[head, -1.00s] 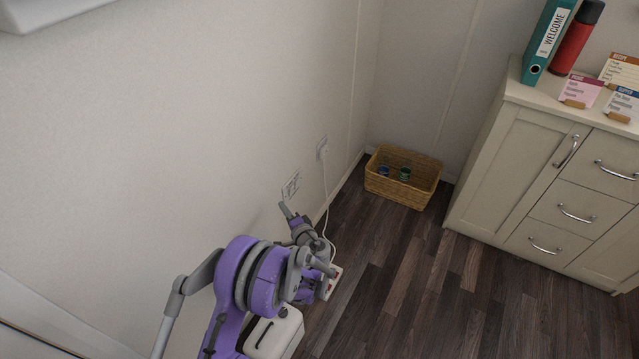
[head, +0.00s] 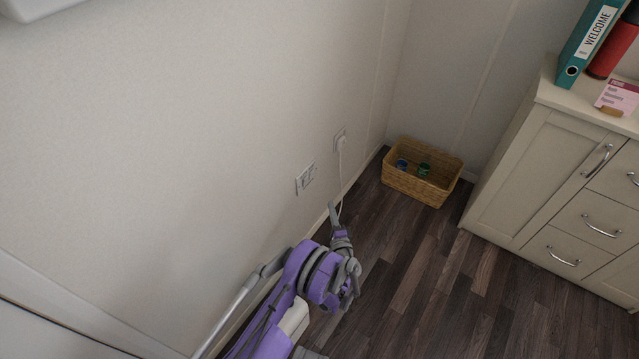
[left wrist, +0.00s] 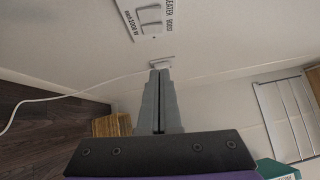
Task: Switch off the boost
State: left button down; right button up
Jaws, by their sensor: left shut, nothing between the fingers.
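The switch plate (head: 306,178) is a pale panel with rocker switches, low on the left wall. In the left wrist view the plate (left wrist: 150,14) is cut by the top edge. It shows two rockers and printed words, including "EATER", "BOOST" and a wattage. I cannot tell the rockers' positions. My left gripper (head: 333,207) is below and right of the plate in the head view, apart from it. In the left wrist view its grey fingers (left wrist: 160,76) are shut together and empty, with tips below the plate in the picture. My right gripper is not in view.
A wall socket (head: 341,140) holds a white plug with a hanging cable; in the left wrist view the cable (left wrist: 70,95) runs left. A wicker basket (head: 422,186) stands in the corner. A cream cabinet (head: 545,185) is at right. The dark floor (head: 415,275) between is clear.

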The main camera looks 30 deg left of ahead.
aim_at(312, 175)
pick_arm(q)
jog(key=s+a+b+x, duration=0.1)
jog(key=a+b+x, duration=0.1)
jog(key=x, duration=1)
jog(key=shift+a+b, duration=0.35)
jog(key=shift+b, duration=0.15)
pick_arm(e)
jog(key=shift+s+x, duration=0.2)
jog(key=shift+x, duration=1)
pick_arm(q)
jog(key=shift+s+r, duration=0.1)
jog(key=shift+r, duration=0.1)
